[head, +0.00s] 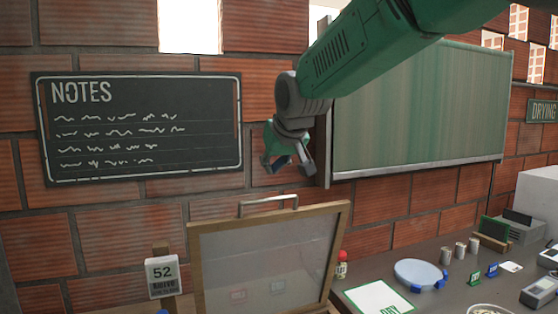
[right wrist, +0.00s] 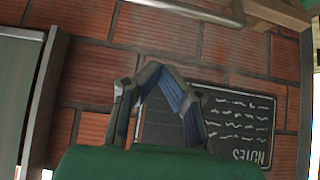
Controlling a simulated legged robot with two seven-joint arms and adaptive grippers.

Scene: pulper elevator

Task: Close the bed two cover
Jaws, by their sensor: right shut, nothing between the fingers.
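The cover (head: 262,250), a clear panel in a wooden frame, stands raised and nearly upright at the bottom middle of the head view. Its metal handle (head: 268,201) is on the top edge. The bed below it is cut off by the picture edge. My right gripper (head: 286,168) hangs above the handle, apart from it, in front of the brick wall. In the right wrist view its fingers (right wrist: 158,70) meet at the tips with nothing between them. A metal bar, seemingly the handle, crosses the top of that view (right wrist: 190,10). My left gripper is not in view.
A card reading "52" (head: 162,277) stands left of the cover. On the table to the right are a red-capped bottle (head: 342,264), a "DRY" sheet (head: 380,299), a round blue-and-white dish (head: 421,274) and small devices. The notes board (head: 140,125) hangs behind.

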